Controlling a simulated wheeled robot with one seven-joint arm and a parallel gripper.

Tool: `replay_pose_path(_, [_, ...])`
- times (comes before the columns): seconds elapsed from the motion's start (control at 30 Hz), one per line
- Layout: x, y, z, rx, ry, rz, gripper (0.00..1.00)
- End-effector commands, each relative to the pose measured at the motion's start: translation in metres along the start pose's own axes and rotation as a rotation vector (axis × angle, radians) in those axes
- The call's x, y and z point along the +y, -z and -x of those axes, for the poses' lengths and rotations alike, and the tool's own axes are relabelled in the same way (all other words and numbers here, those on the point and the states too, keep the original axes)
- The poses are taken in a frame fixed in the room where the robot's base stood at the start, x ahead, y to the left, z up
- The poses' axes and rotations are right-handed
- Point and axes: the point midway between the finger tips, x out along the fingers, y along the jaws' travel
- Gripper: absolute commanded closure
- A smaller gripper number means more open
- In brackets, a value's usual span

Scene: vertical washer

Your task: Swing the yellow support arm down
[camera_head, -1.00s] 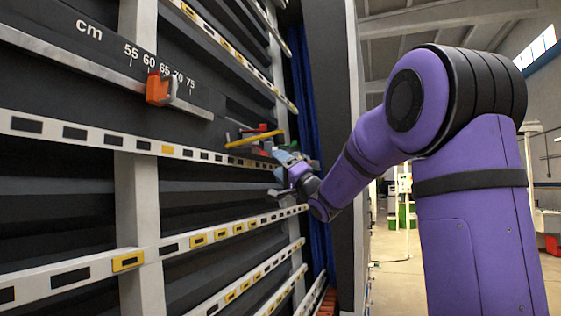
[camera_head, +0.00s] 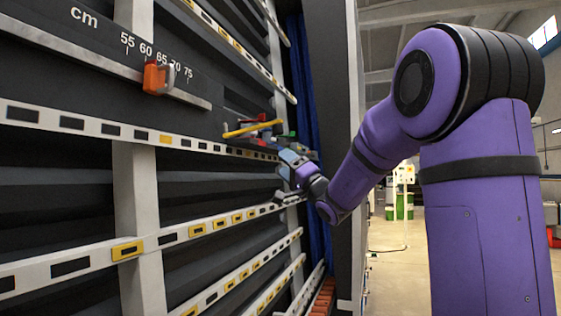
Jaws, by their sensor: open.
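The yellow support arm (camera_head: 252,129) is a thin yellow bar near the middle of the washer frame. It sticks out roughly level, just above a white slotted rail. A small dark and red mechanism sits right behind it. My gripper (camera_head: 281,176) is below and to the right of the yellow arm, close to the rack. It is small in the picture, and its fingers point left toward the rails. It looks empty and open. I cannot tell whether any part of it touches the yellow arm or the mechanism.
White slotted rails (camera_head: 72,123) with yellow inserts cross the dark rack. An orange clamp (camera_head: 157,79) sits on the cm scale at upper left. A blue curtain (camera_head: 301,80) hangs beyond the rack. Open floor (camera_head: 400,262) lies to the right, with a green bin (camera_head: 400,206) farther back.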

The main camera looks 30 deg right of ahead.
Motion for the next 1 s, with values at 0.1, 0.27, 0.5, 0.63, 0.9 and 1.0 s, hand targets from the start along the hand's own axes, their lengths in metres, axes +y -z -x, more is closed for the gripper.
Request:
replay_pose_path(0.1, [0.0,0.0,0.025,0.001,-0.003,0.0,0.39])
replay_pose_path(0.27, [0.001,0.0,0.052,0.001,-0.003,0.0,0.39])
replay_pose_path(0.5, [0.0,0.0,0.074,0.0,-0.001,0.001,0.39])
replay_pose_path(0.63, [0.0,0.0,0.077,0.0,0.0,0.0,0.39])
replay_pose_path(0.9, [0.0,0.0,0.077,0.0,-0.001,0.0,0.39])
replay_pose_path(1.0, [0.0,0.0,0.077,0.0,-0.001,0.0,0.39])
